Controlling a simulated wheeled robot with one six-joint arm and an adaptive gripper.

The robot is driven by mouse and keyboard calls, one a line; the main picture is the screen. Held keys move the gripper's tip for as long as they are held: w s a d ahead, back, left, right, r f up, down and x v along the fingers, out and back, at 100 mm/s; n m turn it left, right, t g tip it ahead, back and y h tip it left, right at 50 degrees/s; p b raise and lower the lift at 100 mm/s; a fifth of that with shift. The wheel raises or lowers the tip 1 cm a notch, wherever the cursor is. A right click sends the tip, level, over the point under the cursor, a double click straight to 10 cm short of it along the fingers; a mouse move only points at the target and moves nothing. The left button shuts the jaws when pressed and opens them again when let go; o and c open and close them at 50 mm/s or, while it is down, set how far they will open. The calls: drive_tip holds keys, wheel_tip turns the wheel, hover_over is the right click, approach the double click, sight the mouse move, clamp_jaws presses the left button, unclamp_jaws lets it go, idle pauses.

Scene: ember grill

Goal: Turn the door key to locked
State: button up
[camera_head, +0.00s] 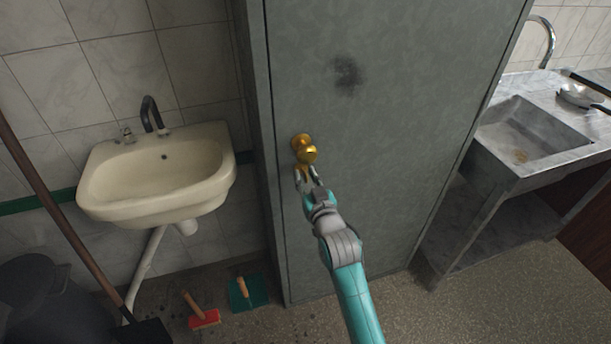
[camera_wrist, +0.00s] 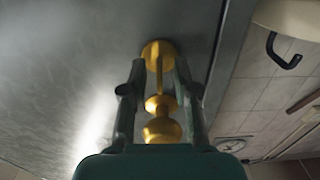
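The gold door knob (camera_head: 308,155) sticks out from the grey door, near its left edge. My gripper (camera_head: 306,174) is right below the knob, with a bit of gold showing at its fingers. In the wrist view, a round gold plate (camera_wrist: 157,50) sits on the door just past my fingertips (camera_wrist: 160,68). A thin gold piece (camera_wrist: 159,78), perhaps the key, runs between the two fingers, with gaps visible on both sides. Rounded gold parts (camera_wrist: 162,130) show nearer the palm. My gripper looks open around the gold piece. The key's exact turn cannot be made out.
A cream sink (camera_head: 157,180) hangs on the tiled wall at left. A stone counter with a basin (camera_head: 525,135) stands at right. A red brush (camera_head: 204,319), a green dustpan (camera_head: 248,293) and a dark bin (camera_head: 50,300) are on the floor at lower left.

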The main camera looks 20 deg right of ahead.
drive_tip(key=shift+w, duration=0.3)
clamp_jaws()
